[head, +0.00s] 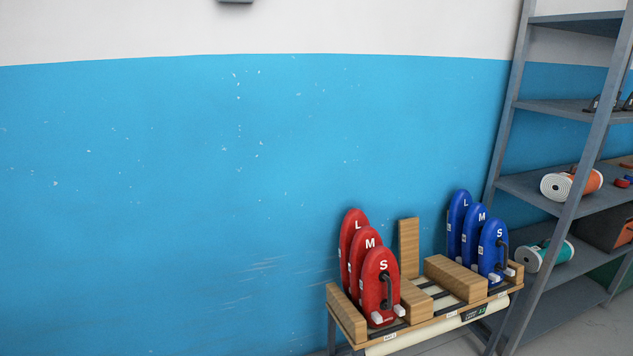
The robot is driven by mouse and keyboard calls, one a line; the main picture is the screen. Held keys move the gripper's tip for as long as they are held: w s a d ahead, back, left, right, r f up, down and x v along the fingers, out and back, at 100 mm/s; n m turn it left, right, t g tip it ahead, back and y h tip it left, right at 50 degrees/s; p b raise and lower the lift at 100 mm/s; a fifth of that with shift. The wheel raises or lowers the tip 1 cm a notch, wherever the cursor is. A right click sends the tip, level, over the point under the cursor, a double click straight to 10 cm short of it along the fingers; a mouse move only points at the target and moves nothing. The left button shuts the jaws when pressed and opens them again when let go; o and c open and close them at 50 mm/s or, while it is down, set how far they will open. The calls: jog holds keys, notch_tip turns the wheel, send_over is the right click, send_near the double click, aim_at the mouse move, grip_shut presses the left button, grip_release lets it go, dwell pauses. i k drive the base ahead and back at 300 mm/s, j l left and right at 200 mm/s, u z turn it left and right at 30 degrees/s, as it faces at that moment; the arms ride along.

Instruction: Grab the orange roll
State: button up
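The orange roll (590,182) lies on a middle shelf of the grey rack at the right of the head view. Its pale spiral end faces left and towards me. A rack upright crosses in front of it and hides part of its middle. My gripper does not show in this view.
The grey metal rack (532,186) stands at the right. A teal roll (561,251) lies one shelf lower. Left of the rack, a low wooden stand (378,336) holds red boards (381,285) and blue boards (492,250). The blue-and-white wall behind is bare at left.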

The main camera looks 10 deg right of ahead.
aim_at(555, 186)
jog(key=i+l+z, duration=0.1)
jog(key=i+z, duration=0.6)
jog(key=z, duration=0.15)
jog(key=i+j+z, duration=0.2)
jog(key=i+z, duration=0.2)
jog(key=i+l+z, duration=0.1)
jog(key=i+z, duration=0.5)
jog(key=i+l+u, duration=0.6)
jog(key=i, duration=0.1)
